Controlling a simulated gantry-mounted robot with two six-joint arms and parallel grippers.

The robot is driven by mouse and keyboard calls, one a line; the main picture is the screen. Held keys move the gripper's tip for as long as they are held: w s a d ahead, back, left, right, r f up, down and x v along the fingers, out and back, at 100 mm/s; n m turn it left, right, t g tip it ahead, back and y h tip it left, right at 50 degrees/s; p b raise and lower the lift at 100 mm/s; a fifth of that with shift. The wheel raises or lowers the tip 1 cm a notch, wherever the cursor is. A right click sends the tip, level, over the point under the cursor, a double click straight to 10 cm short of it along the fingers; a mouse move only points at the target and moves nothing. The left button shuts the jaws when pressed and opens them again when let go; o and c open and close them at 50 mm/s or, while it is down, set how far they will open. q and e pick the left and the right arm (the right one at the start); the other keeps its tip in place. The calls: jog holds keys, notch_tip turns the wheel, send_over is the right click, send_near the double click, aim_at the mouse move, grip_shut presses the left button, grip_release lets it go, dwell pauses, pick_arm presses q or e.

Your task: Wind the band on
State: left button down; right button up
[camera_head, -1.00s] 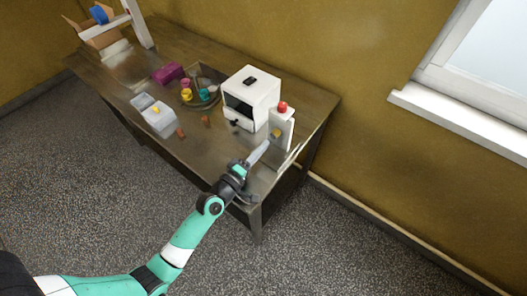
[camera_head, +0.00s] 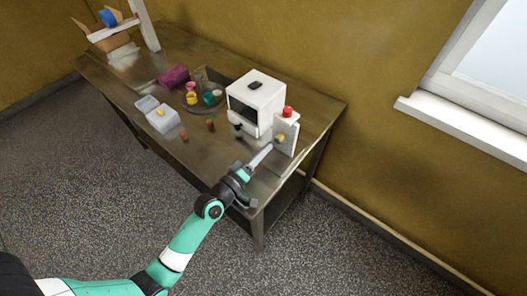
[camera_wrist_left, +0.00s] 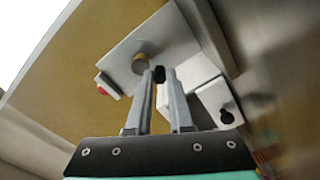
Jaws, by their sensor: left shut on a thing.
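A white box-shaped machine (camera_head: 257,100) with a dark front opening stands near the right end of the table. Beside it is an upright white panel (camera_head: 287,137) with a red button (camera_head: 288,112) on top and a tan knob (camera_head: 280,139) on its face. The panel (camera_wrist_left: 176,48) and tan knob (camera_wrist_left: 140,62) also show in the left wrist view. My left gripper (camera_head: 269,148) is at the panel's face. In the left wrist view its fingers (camera_wrist_left: 159,86) are shut on a small dark handle (camera_wrist_left: 159,73) at their tips. What the handle joins is hidden. My right gripper is out of view.
A dark knob (camera_wrist_left: 226,116) projects from the machine's front. Left of it on the table (camera_head: 215,165) are small brown pieces, a tray of coloured cups, a purple block (camera_head: 173,76) and an open pale box (camera_head: 162,118). The wall is close behind.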

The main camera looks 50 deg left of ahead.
pick_arm(q)
jog(key=c, duration=0.8)
grip_release()
jog(key=shift+s, duration=0.15)
jog(key=b+v, duration=0.2)
jog(key=v, duration=0.8)
jog(key=shift+s+d+f, duration=0.1)
jog(key=shift+s+d, duration=0.05)
jog(key=shift+s, duration=0.2)
jog(key=shift+s+d, duration=0.1)
jog(key=shift+s, duration=0.15)
